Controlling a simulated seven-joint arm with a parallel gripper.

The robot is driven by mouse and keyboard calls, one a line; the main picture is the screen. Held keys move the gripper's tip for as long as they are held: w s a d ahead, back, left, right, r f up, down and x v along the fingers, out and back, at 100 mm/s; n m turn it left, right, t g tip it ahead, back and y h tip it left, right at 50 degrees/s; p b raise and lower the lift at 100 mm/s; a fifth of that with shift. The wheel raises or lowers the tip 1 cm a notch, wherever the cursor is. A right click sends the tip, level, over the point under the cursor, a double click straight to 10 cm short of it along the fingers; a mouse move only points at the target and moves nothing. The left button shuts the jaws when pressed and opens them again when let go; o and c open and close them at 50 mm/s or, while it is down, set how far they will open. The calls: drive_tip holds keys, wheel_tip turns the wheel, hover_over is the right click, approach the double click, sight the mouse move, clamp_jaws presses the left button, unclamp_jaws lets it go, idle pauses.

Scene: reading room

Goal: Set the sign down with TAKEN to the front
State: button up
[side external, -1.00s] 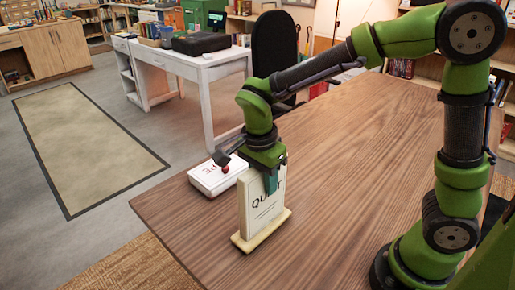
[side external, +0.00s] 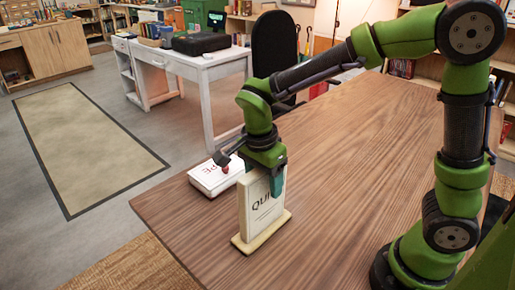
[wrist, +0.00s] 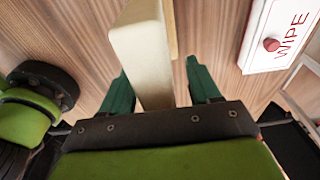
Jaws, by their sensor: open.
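The sign (side external: 264,213) is a pale upright board on a flat base, standing on the wooden table (side external: 345,170). The face toward the side camera reads "QUI", with the rest of the word hidden by a finger. No TAKEN lettering shows, and the far face is hidden. My gripper (side external: 268,182) is at the top of the sign, pointing down. In the wrist view the sign's top edge (wrist: 142,50) lies between the two open green fingers of my gripper (wrist: 157,68), with a visible gap on the right side.
A white box marked WIPE (wrist: 280,33) with a red knob lies beside the sign, behind it in the side view (side external: 216,177). The table is bare to the right of the sign. A white desk (side external: 195,68) and black chair (side external: 273,48) stand beyond the table.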

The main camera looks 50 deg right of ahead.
wheel_tip(320, 180, up, 17)
drive_tip(key=a, duration=0.2)
drive_tip(key=shift+f, duration=0.2)
drive_tip(key=s+d+f+n+t+y, duration=0.3)
drive_tip(key=s+d+f+n+t, duration=0.3)
drive_tip(key=s+n, duration=0.4)
drive_tip(key=shift+s+d+n+t, duration=0.25)
drive_tip(key=shift+d+n+t, duration=0.45)
drive_tip(key=shift+d+n, duration=0.9)
drive_tip(key=shift+a+n, duration=0.4)
